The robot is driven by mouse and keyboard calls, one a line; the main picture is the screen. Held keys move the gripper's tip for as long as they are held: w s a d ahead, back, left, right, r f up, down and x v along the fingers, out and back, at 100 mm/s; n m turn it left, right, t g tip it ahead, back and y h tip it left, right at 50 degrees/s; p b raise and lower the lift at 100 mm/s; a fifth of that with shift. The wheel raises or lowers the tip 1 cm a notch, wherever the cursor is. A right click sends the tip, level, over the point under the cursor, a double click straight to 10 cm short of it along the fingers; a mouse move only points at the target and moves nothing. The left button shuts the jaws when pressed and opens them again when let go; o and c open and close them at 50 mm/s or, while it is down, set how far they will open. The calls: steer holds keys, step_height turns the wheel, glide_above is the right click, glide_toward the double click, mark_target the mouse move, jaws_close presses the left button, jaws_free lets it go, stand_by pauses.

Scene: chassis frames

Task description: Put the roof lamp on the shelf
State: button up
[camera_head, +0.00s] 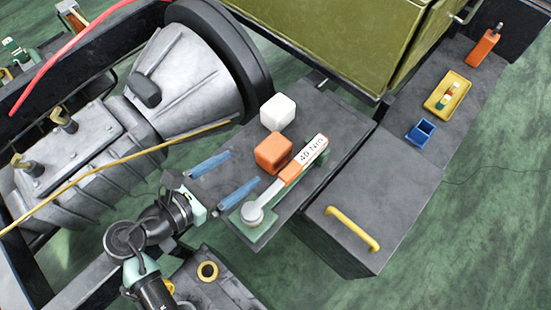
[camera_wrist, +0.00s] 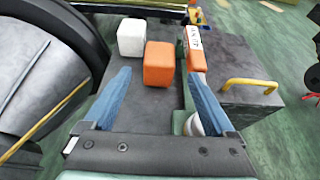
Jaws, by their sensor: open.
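An orange block (camera_head: 273,152) and a white block (camera_head: 278,111) stand on a dark grey plate (camera_head: 330,112). Neither is marked, so I cannot tell which is the roof lamp. Both also show in the wrist view, orange (camera_wrist: 158,64) and white (camera_wrist: 132,37). My gripper (camera_head: 243,167) is open, its two blue fingers apart with nothing between them. In the wrist view the orange block lies just beyond my gripper (camera_wrist: 157,75), roughly between the fingertips. A dark grey shelf-like ledge (camera_head: 440,150) runs along the right in the head view.
A dark box with a yellow handle (camera_head: 352,229) stands further right. The ledge holds a blue bin (camera_head: 421,131), a yellow tray (camera_head: 434,103) and an orange bottle-like item (camera_head: 483,46).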

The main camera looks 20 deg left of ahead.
mark_target(268, 151)
steer(key=b+x, duration=0.1)
steer(key=x, duration=0.6)
steer(key=shift+w+d+f, duration=0.1)
steer(key=shift+w, duration=0.2)
steer(key=x, duration=0.2)
steer(key=b+x, duration=0.1)
steer(key=x, duration=0.2)
steer(key=shift+s+f, duration=0.1)
steer(key=shift+f, duration=0.3)
steer(key=shift+r, duration=0.1)
jaws_close()
